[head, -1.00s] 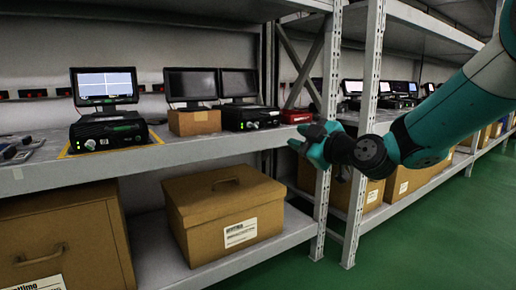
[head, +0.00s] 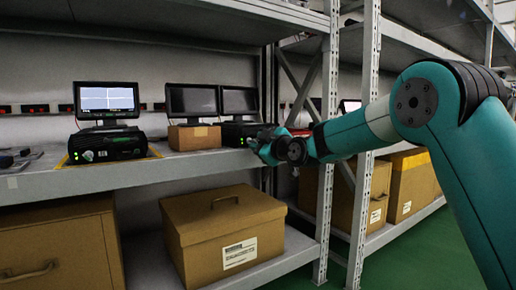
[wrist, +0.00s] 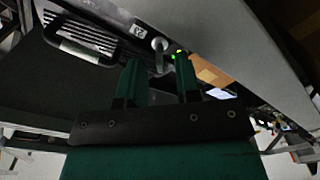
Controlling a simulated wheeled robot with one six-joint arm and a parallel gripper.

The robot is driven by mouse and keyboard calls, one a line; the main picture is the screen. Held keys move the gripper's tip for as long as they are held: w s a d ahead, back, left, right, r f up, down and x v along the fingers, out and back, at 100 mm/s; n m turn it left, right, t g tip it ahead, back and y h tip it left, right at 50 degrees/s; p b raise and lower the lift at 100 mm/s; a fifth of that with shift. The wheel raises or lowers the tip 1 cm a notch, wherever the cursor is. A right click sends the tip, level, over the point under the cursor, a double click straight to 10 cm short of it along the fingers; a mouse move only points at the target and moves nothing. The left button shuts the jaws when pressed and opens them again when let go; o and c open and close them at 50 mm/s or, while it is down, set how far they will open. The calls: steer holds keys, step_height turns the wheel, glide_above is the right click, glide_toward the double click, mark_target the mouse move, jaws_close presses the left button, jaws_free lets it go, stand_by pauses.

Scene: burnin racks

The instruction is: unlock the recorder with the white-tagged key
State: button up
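A black recorder (head: 105,145) with green lights sits on the shelf at left, inside a yellow outline. A second black recorder (head: 232,133) stands right of the middle, partly hidden by my gripper (head: 258,147). In the wrist view a black recorder front (wrist: 95,35) with a handle, a white label and a green light fills the upper left. A small grey knob-like part (wrist: 160,46) shows beyond my gripper (wrist: 158,66), roughly in line with the gap. The two teal fingers are apart with nothing clearly held between them. I cannot make out a white-tagged key.
A lit monitor (head: 106,98) and two dark monitors (head: 192,99) stand along the shelf (head: 120,180). A small cardboard box (head: 194,137) is left of my gripper. Dark small items (head: 12,159) lie at far left.

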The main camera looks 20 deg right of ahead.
steer(key=shift+w+a, duration=0.15)
steer(key=shift+w, duration=0.15)
steer(key=shift+c, duration=0.5)
jaws_close()
